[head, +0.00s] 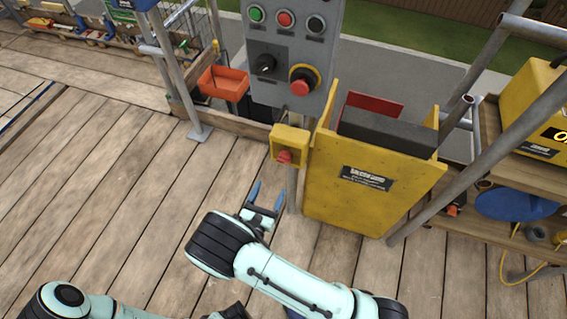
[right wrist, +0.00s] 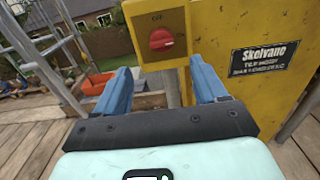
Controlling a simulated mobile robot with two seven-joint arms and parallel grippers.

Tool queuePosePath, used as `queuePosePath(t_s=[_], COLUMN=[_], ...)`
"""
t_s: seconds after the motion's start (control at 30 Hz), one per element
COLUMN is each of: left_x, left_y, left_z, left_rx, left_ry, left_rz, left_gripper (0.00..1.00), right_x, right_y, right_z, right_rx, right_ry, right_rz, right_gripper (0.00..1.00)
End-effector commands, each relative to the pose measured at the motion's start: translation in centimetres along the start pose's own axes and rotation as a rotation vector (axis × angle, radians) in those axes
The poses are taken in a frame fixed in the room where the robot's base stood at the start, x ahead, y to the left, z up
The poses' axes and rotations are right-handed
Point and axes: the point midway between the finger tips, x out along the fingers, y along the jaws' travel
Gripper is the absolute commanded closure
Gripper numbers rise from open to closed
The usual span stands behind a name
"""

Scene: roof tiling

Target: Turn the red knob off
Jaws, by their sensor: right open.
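The red knob (head: 285,157) sits on the front of a small yellow box (head: 276,143) on a post. In the right wrist view the red knob (right wrist: 161,39) is ahead, with its grip bar roughly horizontal and a small label above it that looks like "OFF". My right gripper (head: 267,195) is open and empty, in front of and below the box in the head view. In the right wrist view its blue fingers (right wrist: 162,85) stand apart below the knob, not touching it. My left arm shows at the bottom left; its gripper cannot be made out.
A grey control panel (head: 262,92) with several buttons and a red mushroom button (head: 300,87) stands above the box. A yellow bin (head: 362,200) is close on the right. Scaffold poles (head: 468,130) stand further right. The plank deck (head: 90,170) is clear on the left.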

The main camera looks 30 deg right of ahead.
Motion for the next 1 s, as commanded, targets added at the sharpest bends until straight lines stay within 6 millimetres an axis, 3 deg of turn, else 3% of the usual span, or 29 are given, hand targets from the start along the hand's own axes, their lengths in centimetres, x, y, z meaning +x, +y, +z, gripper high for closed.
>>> queuePosePath(t_s=[0.3,0.5,0.7,1.0], left_x=[0.2,0.3,0.4,0.4], left_y=[0.0,-0.1,-0.1,-0.1], left_z=[-0.1,-0.2,-0.3,-0.3], left_rx=[0.0,0.0,0.0,0.0], left_ry=[0.004,0.006,0.008,0.008], left_rz=[0.001,0.001,0.002,0.002], left_gripper=[1.0,1.0,1.0,1.0], right_x=[6.8,10.1,11.6,11.8], right_y=[-0.3,-0.2,-0.2,-0.2], right_z=[-0.1,-0.2,-0.1,-0.1], right_rx=[-0.001,0.0,-0.002,-0.001], right_ry=[0.002,0.004,0.005,0.005], right_rz=[-0.008,-0.006,-0.005,-0.005], right_gripper=[0.29,0.29,0.29,0.29])
